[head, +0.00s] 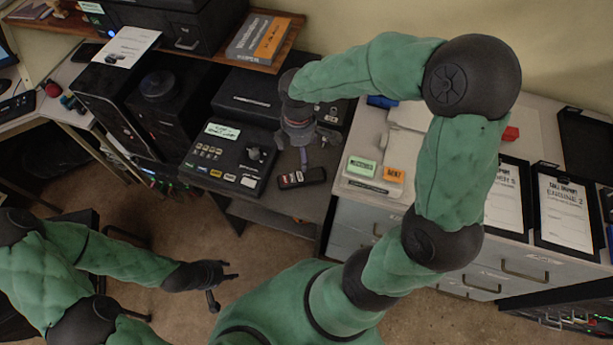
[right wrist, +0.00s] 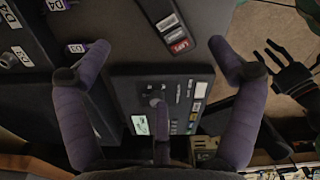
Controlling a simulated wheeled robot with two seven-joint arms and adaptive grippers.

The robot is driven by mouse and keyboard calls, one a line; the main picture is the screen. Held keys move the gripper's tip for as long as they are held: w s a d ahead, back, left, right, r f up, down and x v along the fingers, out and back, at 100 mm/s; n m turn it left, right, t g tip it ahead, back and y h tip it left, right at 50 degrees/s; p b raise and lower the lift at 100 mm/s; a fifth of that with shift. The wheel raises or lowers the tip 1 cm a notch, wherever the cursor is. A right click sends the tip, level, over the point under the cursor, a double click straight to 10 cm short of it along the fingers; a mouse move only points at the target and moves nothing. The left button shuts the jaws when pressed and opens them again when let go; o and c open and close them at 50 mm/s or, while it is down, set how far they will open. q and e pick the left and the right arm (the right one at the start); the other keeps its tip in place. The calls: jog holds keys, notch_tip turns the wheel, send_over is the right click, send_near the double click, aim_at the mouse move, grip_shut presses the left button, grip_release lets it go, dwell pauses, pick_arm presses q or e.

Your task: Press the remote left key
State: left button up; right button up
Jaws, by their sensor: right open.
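The remote (head: 302,178) is a small dark block with a few keys, lying on the dark desk near its front edge. It also shows in the right wrist view (right wrist: 172,22), where the key nearest the panel carries a red and white label that seems to read Left (right wrist: 179,46). My right gripper (head: 304,143) is open and empty above the desk, just behind the remote in the head view. In the right wrist view its fingers are spread wide, with the remote beyond and between them. My left gripper (head: 222,284) is open and empty, low over the floor.
A black control panel (head: 225,160) with several buttons and a knob stands left of the remote. Green and orange blocks (head: 362,166) sit on the drawer cabinet to the right. Clipboards (head: 567,205) lie farther right.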

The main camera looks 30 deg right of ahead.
dwell(0.4)
grip_shut()
dwell(1.3)
